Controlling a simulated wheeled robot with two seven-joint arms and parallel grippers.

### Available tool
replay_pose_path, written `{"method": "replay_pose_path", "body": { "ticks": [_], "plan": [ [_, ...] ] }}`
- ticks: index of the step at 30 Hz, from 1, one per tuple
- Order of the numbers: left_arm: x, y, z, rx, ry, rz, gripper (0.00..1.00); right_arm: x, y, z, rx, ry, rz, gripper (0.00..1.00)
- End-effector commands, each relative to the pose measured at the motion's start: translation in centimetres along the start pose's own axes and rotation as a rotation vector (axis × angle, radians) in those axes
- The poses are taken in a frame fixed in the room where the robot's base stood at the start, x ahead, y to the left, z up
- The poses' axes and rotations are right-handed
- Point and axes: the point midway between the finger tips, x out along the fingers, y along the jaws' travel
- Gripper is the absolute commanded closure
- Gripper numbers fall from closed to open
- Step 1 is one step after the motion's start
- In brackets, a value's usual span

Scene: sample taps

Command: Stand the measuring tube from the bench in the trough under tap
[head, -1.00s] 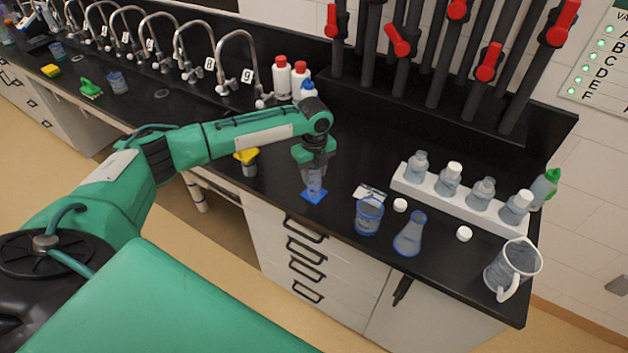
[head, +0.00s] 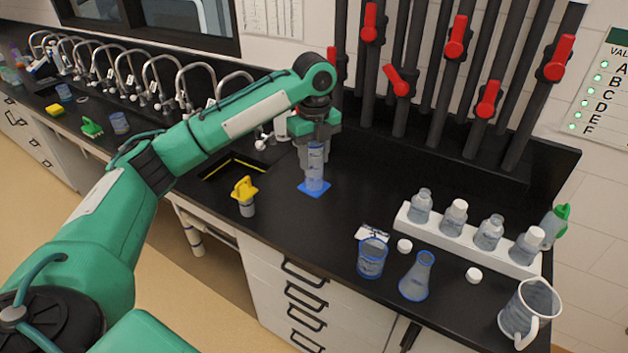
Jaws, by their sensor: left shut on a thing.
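The measuring tube (head: 315,169) is clear with blue marks and a flat blue foot. It is upright over the black bench, and I cannot tell whether its foot touches the bench. My left gripper (head: 315,143) is shut on its upper part. The trough (head: 232,167) is a dark sunken opening with a yellow inner line, left of the tube and partly hidden by my left arm. Several curved metal taps (head: 160,75) stand in a row along the back left. Their number tags are hidden or too small to read. My right gripper is not in view.
A yellow-topped item (head: 245,195) stands near the front edge. A blue-rimmed beaker (head: 372,258), a flask (head: 417,277), a jug (head: 529,312) and a white rack (head: 465,240) of bottles fill the right. Dark pipes with red valve handles (head: 456,36) rise behind.

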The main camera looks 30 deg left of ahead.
Motion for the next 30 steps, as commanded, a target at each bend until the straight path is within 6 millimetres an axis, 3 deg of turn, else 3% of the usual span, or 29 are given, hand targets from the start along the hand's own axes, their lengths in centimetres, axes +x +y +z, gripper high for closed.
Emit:
{"method": "replay_pose_path", "body": {
  "ticks": [5, 11, 17, 30],
  "plan": [
    [-1.5, 0.0, 0.0, 0.000, 0.001, -0.001, 0.95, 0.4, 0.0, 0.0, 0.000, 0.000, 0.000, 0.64],
    [-1.6, 0.0, -0.2, -0.023, 0.001, 0.000, 0.95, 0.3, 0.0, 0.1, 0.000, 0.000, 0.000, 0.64],
    [-0.1, 0.3, -1.4, -0.187, 0.001, 0.002, 0.95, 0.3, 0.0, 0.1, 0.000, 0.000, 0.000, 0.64],
    [4.8, 1.8, -6.3, -0.773, 0.001, 0.002, 0.95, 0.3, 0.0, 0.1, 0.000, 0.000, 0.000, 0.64]
  ]
}}
